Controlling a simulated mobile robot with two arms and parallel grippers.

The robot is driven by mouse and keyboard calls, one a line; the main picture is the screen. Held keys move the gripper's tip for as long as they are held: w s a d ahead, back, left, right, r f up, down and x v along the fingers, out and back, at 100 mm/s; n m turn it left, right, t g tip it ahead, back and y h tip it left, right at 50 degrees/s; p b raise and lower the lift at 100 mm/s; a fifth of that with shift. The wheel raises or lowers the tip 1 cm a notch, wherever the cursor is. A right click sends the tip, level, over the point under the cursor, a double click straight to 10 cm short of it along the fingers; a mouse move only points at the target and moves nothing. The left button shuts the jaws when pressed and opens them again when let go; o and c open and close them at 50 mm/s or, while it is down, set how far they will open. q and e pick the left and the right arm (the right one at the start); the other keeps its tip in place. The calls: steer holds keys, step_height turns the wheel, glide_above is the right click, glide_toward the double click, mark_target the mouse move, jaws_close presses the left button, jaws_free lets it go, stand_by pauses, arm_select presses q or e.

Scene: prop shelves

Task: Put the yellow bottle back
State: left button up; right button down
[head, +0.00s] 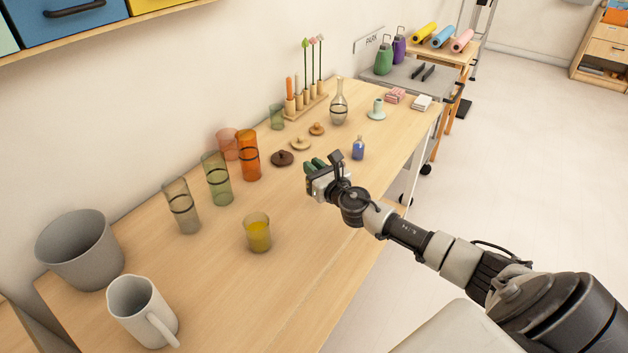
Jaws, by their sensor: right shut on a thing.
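My right gripper (315,167) is over the table, left of and nearer than the small blue bottle (358,148). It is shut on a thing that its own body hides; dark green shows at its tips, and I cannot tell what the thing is. No yellow bottle can be made out. My left gripper is not in view.
A rack of stemmed items (305,103) is at the back. Table space around the yellow glass is clear.

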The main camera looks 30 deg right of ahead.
step_height(320, 180, down, 3)
steer(key=shift+f+b, duration=0.15)
steer(key=shift+b, duration=0.65)
steer(key=shift+f, duration=0.3)
steer(key=c, duration=1.6)
jaws_free()
steer(key=shift+f+b, duration=0.15)
steer(key=shift+b, duration=0.15)
steer(key=o, duration=0.5)
